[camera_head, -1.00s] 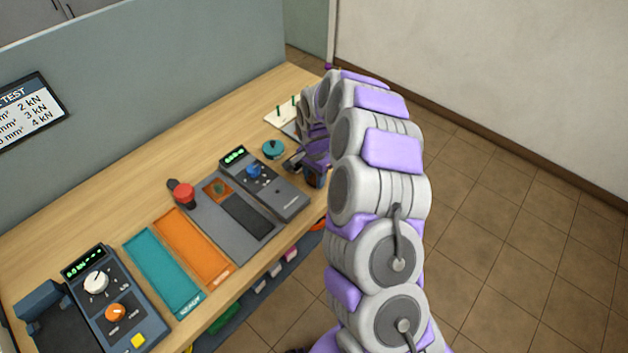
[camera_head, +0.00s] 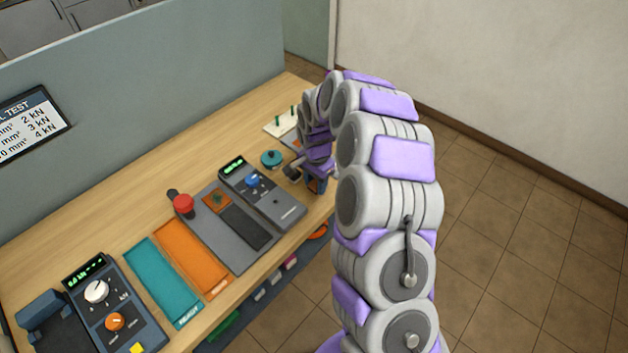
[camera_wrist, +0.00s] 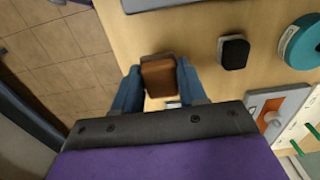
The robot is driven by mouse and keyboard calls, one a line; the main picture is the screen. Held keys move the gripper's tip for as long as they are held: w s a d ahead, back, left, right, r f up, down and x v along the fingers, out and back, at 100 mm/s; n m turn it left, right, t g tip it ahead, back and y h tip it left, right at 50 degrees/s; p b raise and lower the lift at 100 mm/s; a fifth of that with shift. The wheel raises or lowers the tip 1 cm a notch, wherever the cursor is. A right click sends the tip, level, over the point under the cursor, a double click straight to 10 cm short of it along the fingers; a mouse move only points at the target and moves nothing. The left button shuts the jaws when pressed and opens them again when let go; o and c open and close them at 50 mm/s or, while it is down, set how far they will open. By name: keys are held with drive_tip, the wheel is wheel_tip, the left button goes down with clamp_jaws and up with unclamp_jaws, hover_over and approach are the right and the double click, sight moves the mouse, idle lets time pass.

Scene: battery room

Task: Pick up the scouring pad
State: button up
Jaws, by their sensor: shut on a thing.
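A reddish-brown block with a dark grey edge, which looks like the scouring pad (camera_wrist: 158,76), sits between the two blue fingers of my gripper (camera_wrist: 157,88) in the wrist view. The fingers are shut on its sides. In the head view my gripper (camera_head: 318,183) is at the right front edge of the wooden bench (camera_head: 110,218), right of the grey meter with the blue knob (camera_head: 263,194). The pad is hidden there behind my gripper and arm. I cannot tell its exact height above the bench.
A teal roll (camera_head: 271,159) and a pale board with green pegs (camera_head: 282,121) are near my gripper. A small black pad-like block (camera_wrist: 233,52) lies beside the roll in the wrist view. Teal (camera_head: 162,283) and orange (camera_head: 192,258) trays lie left. Tiled floor (camera_head: 520,230) is clear at right.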

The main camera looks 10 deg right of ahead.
drive_tip(key=s+a+p, duration=0.1)
drive_tip(key=s, duration=0.6)
drive_tip(key=s+a+r+p, duration=0.1)
drive_tip(key=s+a, duration=0.1)
drive_tip(key=s, duration=0.5)
drive_tip(key=shift+s+a+r, duration=0.15)
drive_tip(key=shift+a+r, duration=0.1)
drive_tip(key=shift+a, duration=0.05)
